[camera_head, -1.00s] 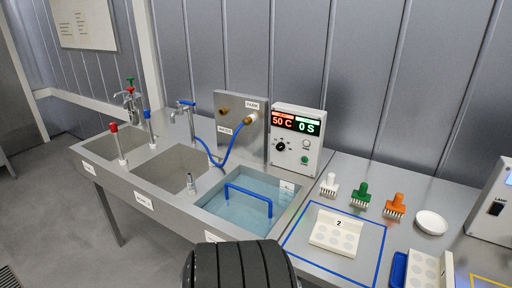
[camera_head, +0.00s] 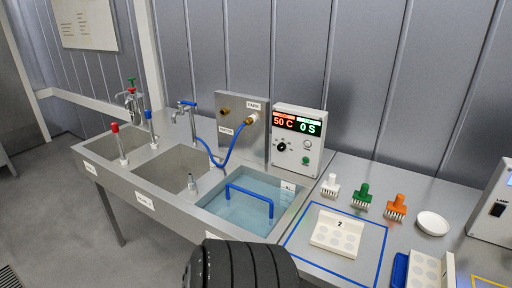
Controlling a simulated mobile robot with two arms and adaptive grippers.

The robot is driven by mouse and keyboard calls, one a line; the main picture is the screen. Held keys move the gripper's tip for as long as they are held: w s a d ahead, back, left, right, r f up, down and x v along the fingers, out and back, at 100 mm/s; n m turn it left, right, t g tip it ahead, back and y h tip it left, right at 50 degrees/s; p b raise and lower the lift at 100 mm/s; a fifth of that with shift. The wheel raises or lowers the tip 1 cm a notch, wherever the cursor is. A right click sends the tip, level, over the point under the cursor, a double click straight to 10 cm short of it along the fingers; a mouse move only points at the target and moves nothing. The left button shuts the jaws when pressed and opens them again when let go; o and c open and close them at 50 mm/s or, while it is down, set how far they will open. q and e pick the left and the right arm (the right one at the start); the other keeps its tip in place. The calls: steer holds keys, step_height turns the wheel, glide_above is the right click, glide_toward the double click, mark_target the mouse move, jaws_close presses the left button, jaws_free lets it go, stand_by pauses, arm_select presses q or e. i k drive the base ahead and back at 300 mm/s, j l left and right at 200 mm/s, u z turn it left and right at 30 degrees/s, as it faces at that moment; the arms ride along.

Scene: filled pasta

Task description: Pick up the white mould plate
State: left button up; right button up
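A white mould plate (camera_head: 336,234) with round hollows and a raised back edge marked "2" lies inside a blue outlined square (camera_head: 375,240) on the steel counter. A second whitish plate (camera_head: 424,272) with round hollows stands at the lower right, beside a blue part (camera_head: 399,270), and is cut off by the picture's bottom edge. I cannot tell from the colour alone which one is meant. A black ribbed part of my own arm shows at the bottom centre, left of the blue square. Neither gripper is in view.
A water basin (camera_head: 247,203) with a blue handle (camera_head: 250,190) lies left of the square. White (camera_head: 330,186), green (camera_head: 362,195) and orange (camera_head: 396,207) stamps and a white dish (camera_head: 432,223) stand behind it. A control box (camera_head: 297,140) reads "50 C" and "0 S".

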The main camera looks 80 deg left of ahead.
mark_target(340, 235)
steer(key=u, duration=1.85)
